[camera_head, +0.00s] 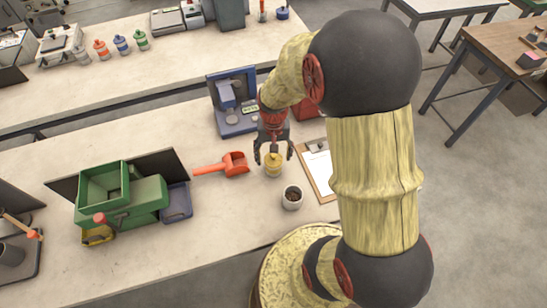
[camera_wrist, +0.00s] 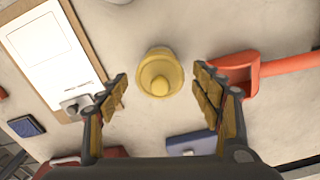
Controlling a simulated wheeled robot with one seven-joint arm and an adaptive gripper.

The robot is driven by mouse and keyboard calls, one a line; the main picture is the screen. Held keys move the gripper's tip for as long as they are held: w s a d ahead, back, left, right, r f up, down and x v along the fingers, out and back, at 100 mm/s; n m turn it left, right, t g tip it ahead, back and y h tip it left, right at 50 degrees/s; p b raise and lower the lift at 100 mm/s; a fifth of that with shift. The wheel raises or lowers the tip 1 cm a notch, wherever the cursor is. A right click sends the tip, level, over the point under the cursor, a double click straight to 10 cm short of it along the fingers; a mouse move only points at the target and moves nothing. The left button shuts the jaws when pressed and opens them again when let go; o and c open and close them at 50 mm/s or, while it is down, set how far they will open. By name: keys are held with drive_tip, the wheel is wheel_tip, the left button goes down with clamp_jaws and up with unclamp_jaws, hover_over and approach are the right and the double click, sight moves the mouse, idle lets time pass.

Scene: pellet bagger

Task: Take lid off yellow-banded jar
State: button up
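The yellow-banded jar (camera_head: 273,164) stands upright on the bench, directly below my gripper (camera_head: 273,154). In the wrist view its yellow round lid with a central knob (camera_wrist: 160,77) is seen from above and covers the top. My gripper (camera_wrist: 160,95) is open there, one finger to each side of the jar in the picture. The fingers show clear gaps to the lid, and nothing is between them.
An orange scoop (camera_head: 230,165) lies left of the jar. An open cup of dark pellets (camera_head: 292,197) stands in front, and a clipboard (camera_head: 322,185) lies to the right. A blue machine (camera_head: 234,103) stands behind. A green hopper machine (camera_head: 122,198) is farther left.

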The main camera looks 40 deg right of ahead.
drive_tip(key=c, duration=0.6)
drive_tip(key=shift+c, duration=0.4)
